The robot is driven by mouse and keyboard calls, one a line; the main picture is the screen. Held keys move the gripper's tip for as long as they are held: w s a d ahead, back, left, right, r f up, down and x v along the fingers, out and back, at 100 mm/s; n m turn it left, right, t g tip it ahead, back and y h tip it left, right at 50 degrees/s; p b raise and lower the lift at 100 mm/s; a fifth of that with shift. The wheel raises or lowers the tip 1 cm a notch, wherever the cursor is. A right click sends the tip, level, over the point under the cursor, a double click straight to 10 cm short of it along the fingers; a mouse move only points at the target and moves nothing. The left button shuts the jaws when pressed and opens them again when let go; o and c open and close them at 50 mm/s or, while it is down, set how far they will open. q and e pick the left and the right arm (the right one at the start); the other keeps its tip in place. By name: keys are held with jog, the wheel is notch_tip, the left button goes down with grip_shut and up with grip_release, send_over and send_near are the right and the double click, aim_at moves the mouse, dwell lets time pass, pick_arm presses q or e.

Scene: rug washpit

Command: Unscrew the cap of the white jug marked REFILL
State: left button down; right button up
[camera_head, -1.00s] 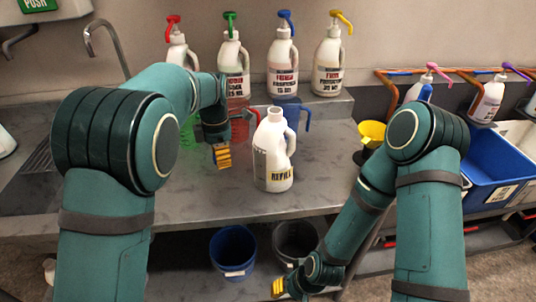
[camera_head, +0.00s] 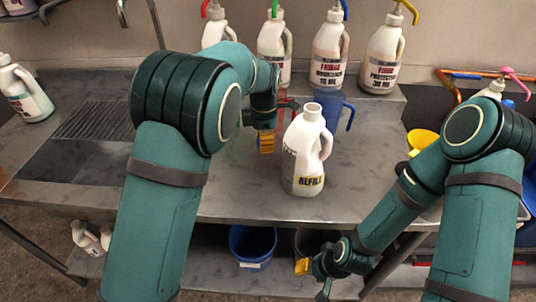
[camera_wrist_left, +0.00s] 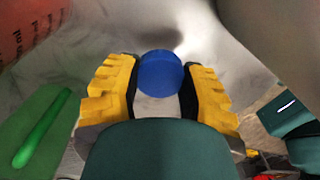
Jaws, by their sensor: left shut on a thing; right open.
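The white jug marked REFILL (camera_head: 304,170) stands upright on the steel bench in the head view. Its mouth at the top is open, with no cap on it. My left gripper (camera_head: 267,143) is just left of the jug, pointing down and apart from its mouth. In the left wrist view my left gripper (camera_wrist_left: 160,92) is shut on a round blue cap (camera_wrist_left: 160,73). The cap is hidden in the head view. My right gripper (camera_head: 304,266) is low, in front of the bench edge, away from the jug; it is open.
Several pump bottles, such as one with a blue pump (camera_head: 328,55), stand on the back ledge. A blue measuring jug (camera_head: 334,112) is close behind the REFILL jug. A blue bucket (camera_head: 252,244) is below the bench. The steel bench (camera_head: 225,195) is clear in front.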

aim_at(265, 157)
pick_arm(q)
jog(key=shift+f+b, duration=0.55)
jog(key=shift+f, duration=1.9)
jog(key=shift+f, duration=0.2)
jog(key=c, duration=0.5)
grip_release()
jog(key=shift+r, duration=0.1)
notch_tip(265, 157, up, 12)
jog(key=p, duration=0.2)
jog(key=shift+r+p, duration=0.1)
jog(key=shift+p, duration=0.3)
